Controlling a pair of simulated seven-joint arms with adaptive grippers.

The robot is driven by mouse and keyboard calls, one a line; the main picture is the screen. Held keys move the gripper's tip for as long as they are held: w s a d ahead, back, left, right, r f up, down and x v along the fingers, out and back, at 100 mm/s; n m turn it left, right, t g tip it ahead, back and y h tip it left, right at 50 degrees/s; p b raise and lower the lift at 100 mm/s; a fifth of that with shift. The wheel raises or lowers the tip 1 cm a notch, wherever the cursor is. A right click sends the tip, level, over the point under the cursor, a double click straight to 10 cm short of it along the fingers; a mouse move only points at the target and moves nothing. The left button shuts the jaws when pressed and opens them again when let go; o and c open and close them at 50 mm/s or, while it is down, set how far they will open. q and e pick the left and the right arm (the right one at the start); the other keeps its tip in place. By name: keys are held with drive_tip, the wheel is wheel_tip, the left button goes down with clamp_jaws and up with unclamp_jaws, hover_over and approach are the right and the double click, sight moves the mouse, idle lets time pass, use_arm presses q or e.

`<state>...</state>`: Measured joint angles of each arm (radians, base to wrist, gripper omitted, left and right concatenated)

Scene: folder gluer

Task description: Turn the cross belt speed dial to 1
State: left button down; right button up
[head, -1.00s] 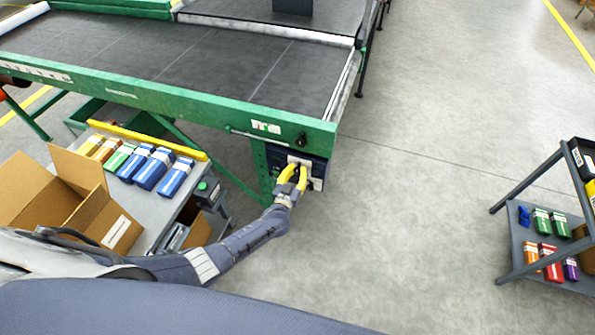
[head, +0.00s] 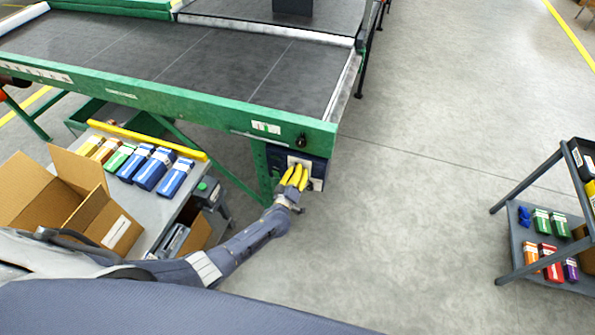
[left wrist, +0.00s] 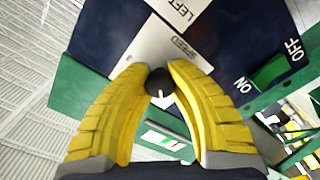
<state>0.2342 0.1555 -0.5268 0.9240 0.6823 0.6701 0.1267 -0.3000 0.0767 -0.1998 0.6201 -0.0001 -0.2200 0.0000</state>
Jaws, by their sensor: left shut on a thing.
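The cross belt speed dial (left wrist: 160,82) is a small round black knob on a light plate marked SPEED in the left wrist view. My left gripper (left wrist: 159,72) has its yellow fingers on both sides of the dial, shut on it. In the head view my left gripper (head: 298,172) is at the dark blue control panel (head: 319,172) under the green corner of the conveyor. There the fingers hide the dial. My right gripper is in neither view.
A green ON/OFF switch (left wrist: 270,70) sits beside the dial's plate. A black knob (head: 301,140) is on the green frame above the panel. A table (head: 150,200) with an open cardboard box (head: 70,205) and several small boxes stands left. A cart (head: 512,235) stands right, with clear floor between.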

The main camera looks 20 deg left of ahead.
use_arm(q)
drive_tip(key=n, duration=0.4)
drive_tip(key=shift+s+d+f, duration=0.15)
drive_tip(key=shift+s+f, duration=0.1)
drive_tip(key=shift+f, duration=0.05)
drive_tip(key=shift+n, duration=1.4)
drive_tip(key=shift+d, duration=0.1)
drive_tip(key=c, duration=1.5)
unclamp_jaws()
drive_tip(key=shift+c, duration=0.2)
drive_tip(key=o, duration=0.5)
drive_tip(key=shift+w+r, duration=0.15)
drive_tip(key=shift+r, duration=0.1)
drive_tip(key=shift+s+a, duration=0.15)
drive_tip(key=shift+s, duration=1.85)
drive_tip(key=shift+s+a, duration=0.15)
drive_tip(key=shift+s, duration=1.85)
drive_tip(key=shift+s+a, duration=0.15)
drive_tip(key=shift+s, duration=1.85)
